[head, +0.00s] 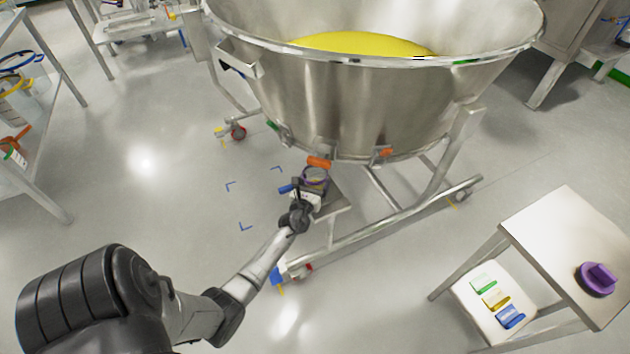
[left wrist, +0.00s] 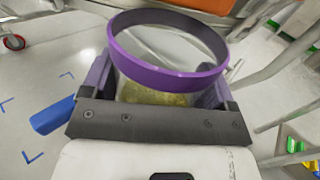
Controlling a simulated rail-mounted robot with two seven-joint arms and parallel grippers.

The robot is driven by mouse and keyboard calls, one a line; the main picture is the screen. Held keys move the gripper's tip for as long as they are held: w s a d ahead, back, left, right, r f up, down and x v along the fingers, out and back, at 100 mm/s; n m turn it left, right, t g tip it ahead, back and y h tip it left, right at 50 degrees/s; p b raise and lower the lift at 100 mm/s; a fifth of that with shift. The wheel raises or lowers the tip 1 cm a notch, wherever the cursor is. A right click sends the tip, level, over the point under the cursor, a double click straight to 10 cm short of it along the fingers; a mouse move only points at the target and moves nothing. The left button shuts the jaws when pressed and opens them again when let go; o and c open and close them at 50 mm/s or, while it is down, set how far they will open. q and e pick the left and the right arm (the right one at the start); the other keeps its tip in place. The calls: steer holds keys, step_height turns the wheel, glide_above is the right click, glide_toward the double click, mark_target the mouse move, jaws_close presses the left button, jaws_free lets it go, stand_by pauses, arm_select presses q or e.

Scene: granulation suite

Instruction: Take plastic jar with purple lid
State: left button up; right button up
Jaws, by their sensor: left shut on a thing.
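My left gripper (head: 310,187) is shut on a clear plastic jar (head: 315,175) with a purple rim, just below the steel vessel's outlet. In the left wrist view the jar (left wrist: 160,93) sits between the two fingers, its mouth open and uncovered. Some yellow-green material shows through its wall, low down. A purple lid (head: 597,279) with a raised grip lies apart from the jar, on the small steel table at the right. My right gripper is not in view.
A large wheeled steel vessel (head: 370,105) holding yellow material stands over the jar, with orange-handled fittings (head: 318,162) along its lower edge. A small steel table (head: 570,245) has a lower shelf with coloured items (head: 495,297).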

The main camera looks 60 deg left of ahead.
arm_select(q)
steer(key=shift+s+d+f+p, duration=0.1)
steer(key=shift+s+d+p, duration=0.2)
steer(key=shift+s+d, duration=0.65)
steer(key=shift+w+d, duration=0.1)
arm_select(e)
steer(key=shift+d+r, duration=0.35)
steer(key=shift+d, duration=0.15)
arm_select(q)
steer(key=o, duration=0.8)
steer(key=shift+o, duration=0.2)
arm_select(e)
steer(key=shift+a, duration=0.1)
arm_select(q)
steer(key=shift+d, duration=0.1)
steer(key=p+v, duration=0.4)
steer(key=v, duration=1)
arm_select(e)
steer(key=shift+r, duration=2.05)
